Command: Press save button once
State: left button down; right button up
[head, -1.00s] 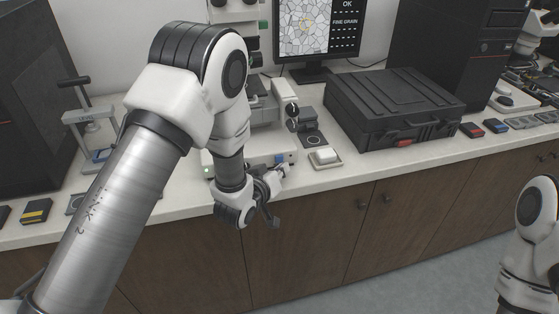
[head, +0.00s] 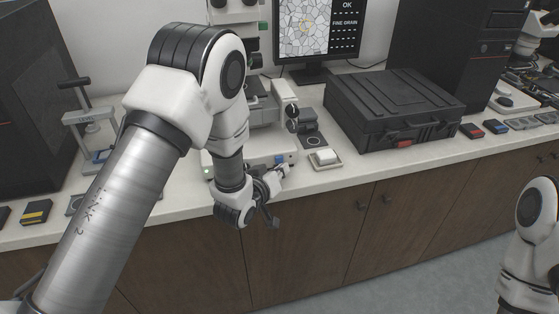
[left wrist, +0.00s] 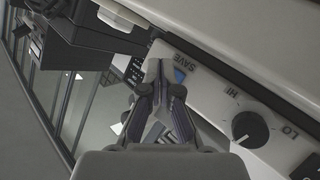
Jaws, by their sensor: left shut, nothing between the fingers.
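The blue save button (head: 279,159) is on the front of the white microscope base (head: 255,152), near its right end. In the left wrist view the button (left wrist: 179,75) is a blue patch beside the printed word SAVE. My left gripper (head: 284,170) is shut and empty, with its fingertips just in front of the button in the head view. In the left wrist view its fingertips (left wrist: 160,70) lie beside the button and partly cover its panel. I cannot tell whether they touch it. My right arm shows at the right edge, but its gripper is out of view.
A black dial (left wrist: 250,129) marked HI and LO is on the same panel. A small white dish (head: 325,158) stands right of the base, and a black case (head: 395,105) stands behind it. The monitor (head: 318,30) reads OK and FINE GRAIN.

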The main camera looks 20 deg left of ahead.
dwell(0.4)
pick_arm(q)
jog(key=shift+w+a, duration=0.25)
jog(key=shift+w, duration=0.15)
jog(key=shift+w+a, duration=0.2)
jog(key=shift+w, duration=0.05)
dwell(0.6)
jog(key=shift+s+d, duration=0.5)
jog(key=shift+s, duration=0.15)
jog(key=s+d, duration=0.1)
jog(key=s, duration=0.1)
jog(key=s+d, duration=0.1)
jog(key=s, duration=0.1)
jog(key=shift+d, duration=0.35)
jog(key=shift+s, duration=0.1)
dwell(0.7)
